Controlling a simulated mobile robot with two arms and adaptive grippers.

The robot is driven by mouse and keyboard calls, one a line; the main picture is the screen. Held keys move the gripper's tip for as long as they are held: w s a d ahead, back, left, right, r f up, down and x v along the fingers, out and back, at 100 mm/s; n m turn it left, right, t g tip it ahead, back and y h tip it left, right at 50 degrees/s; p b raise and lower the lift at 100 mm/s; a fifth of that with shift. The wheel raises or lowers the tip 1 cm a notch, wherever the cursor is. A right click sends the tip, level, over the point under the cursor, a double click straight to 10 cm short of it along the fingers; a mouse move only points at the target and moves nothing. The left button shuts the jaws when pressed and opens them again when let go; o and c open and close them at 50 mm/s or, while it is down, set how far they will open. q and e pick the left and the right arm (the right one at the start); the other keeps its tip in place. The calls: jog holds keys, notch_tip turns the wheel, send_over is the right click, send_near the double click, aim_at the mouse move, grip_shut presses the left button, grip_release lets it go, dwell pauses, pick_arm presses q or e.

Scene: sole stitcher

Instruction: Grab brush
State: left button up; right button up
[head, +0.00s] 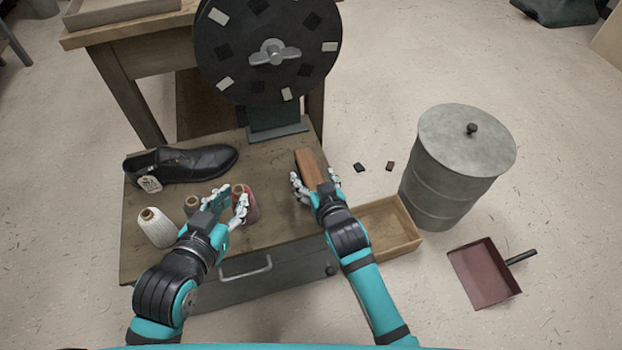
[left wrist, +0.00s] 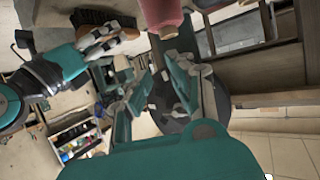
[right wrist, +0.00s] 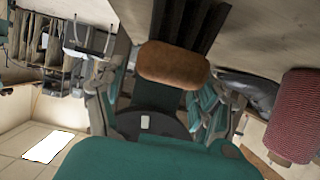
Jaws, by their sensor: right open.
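The brush (head: 308,163) lies on the bench top, with a brown wooden back. In the right wrist view its rounded wooden end (right wrist: 172,64) and dark bristles (right wrist: 187,22) show. It also shows in the left wrist view (left wrist: 104,22). My right gripper (head: 316,184) is open at the near end of the brush, its fingers on either side; I cannot tell whether they touch it. My left gripper (head: 227,199) is open and empty among the thread spools, close to a red spool (head: 251,206), partly hidden by its fingers.
A black shoe (head: 190,162) with a tag and a white spool (head: 156,226) stand on the bench (head: 270,150) at left. A large dark wheel (head: 235,55) rises behind.

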jog(key=shift+b+x, duration=0.45)
jog(key=shift+x, duration=0.8)
jog(key=shift+w, duration=0.2)
pick_arm(q)
jog(key=r+t, duration=0.1)
jog(key=w+d+r+t, duration=0.1)
jog(key=r, duration=0.1)
jog(key=w+r+t+h, duration=0.1)
jog(key=r, duration=0.1)
jog(key=shift+d+r, duration=0.15)
jog(key=shift+r, duration=0.05)
pick_arm(e)
jog(key=shift+c, duration=0.2)
jog(key=c, duration=1.1)
jog(key=shift+c, duration=1)
pick_arm(q)
jog(key=shift+f, duration=0.1)
pick_arm(e)
jog(key=shift+r, duration=0.15)
